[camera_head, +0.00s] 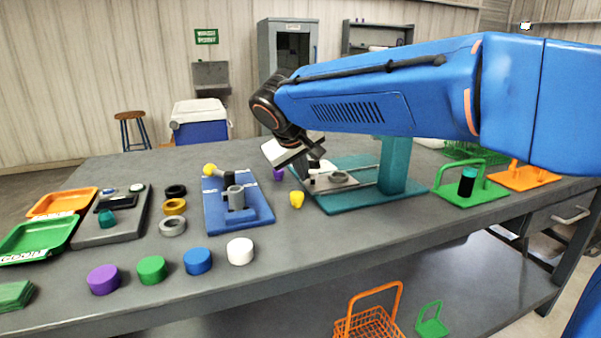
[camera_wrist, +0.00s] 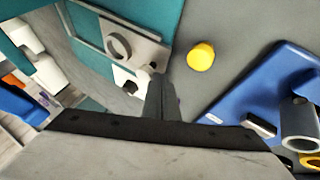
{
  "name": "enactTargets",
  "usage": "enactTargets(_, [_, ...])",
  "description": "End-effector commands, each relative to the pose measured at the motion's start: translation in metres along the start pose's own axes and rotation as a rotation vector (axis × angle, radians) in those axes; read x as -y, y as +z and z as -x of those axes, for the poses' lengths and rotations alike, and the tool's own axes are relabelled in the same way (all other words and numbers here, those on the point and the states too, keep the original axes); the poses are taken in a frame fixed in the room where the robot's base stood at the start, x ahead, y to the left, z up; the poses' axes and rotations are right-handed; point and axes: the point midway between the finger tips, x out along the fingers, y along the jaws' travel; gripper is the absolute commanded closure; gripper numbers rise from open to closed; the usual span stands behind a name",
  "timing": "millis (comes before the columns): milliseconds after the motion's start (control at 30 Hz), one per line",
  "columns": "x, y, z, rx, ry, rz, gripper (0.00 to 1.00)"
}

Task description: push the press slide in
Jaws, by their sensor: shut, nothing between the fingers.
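The press is a teal base plate (camera_head: 385,200) with a teal column (camera_head: 392,165) on the workbench. Its slide (camera_head: 340,184) is a light grey plate with a round ring seat on top, lying on the base in front of the column. In the wrist view the slide (camera_wrist: 150,52) shows at upper centre, with the seat empty. My gripper (camera_head: 312,178) is shut and empty, pointing down at the slide's left end. In the wrist view the fingertips (camera_wrist: 162,85) are close beside the slide's end; I cannot tell whether they touch it.
A yellow piece (camera_head: 296,200) lies just left of the press base. A blue fixture (camera_head: 255,212) stands farther left. A green holder (camera_head: 470,198) with a black cylinder stands right of the press. Several coloured caps line the front, including a white one (camera_head: 240,251).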

Motion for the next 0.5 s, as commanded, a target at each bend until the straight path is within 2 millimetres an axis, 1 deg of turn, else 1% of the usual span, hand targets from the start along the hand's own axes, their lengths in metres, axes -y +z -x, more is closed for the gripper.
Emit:
enactTargets(133, [-0.001,0.000,0.000,0.000,0.000,0.000,1.00])
enactTargets(233, [-0.007,0.002,-0.003,0.000,0.000,-0.001,1.00])
enactTargets(500, [-0.049,0.013,-0.020,0.002,0.002,-0.004,1.00])
